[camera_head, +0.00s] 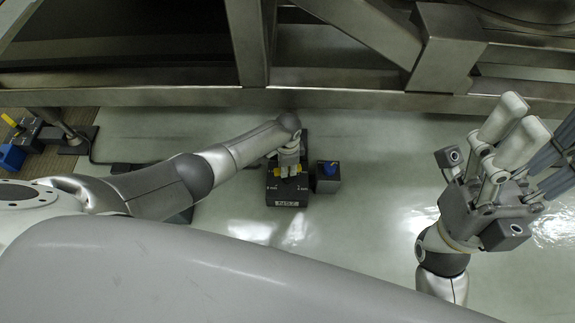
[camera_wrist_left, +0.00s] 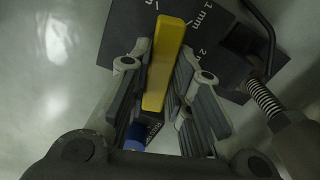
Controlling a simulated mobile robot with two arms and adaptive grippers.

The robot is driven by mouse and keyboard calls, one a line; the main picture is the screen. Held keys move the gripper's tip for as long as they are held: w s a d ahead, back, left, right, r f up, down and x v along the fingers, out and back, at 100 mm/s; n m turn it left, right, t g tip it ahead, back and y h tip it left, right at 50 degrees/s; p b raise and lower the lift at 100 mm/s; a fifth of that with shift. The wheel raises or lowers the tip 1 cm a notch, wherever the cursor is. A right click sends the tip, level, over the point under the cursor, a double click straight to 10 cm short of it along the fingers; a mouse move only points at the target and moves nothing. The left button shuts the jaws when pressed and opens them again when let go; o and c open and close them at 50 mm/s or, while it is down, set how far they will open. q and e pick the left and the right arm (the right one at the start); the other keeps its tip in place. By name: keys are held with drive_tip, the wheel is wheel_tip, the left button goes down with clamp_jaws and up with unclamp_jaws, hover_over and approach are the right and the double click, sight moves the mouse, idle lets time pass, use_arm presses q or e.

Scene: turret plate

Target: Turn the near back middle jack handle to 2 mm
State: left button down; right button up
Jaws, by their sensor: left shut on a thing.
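The jack (camera_head: 287,192) is a dark box on the floor with a yellow handle (camera_head: 278,172) across its top. My left gripper (camera_head: 289,172) reaches down onto it and partly covers the handle. In the left wrist view the yellow handle (camera_wrist_left: 163,65) lies lengthwise between the two fingers of my left gripper (camera_wrist_left: 160,95), which are shut on it. The dark dial face (camera_wrist_left: 225,70) shows a "1 mm" mark just right of the handle's far end and a "2" lower on the right. My right gripper (camera_head: 513,130) is raised at the right, empty, its fingers apart.
A small dark box with a blue knob (camera_head: 328,170) stands just right of the jack. A metal frame beam (camera_head: 330,100) runs behind. Another jack with yellow and blue parts (camera_head: 22,135) is at the far left.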

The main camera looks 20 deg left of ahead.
use_arm(q)
drive_tip(key=shift+m, duration=1.2)
drive_tip(key=shift+d, duration=0.1)
drive_tip(key=c, duration=1.3)
unclamp_jaws()
drive_tip(key=shift+r, duration=6)
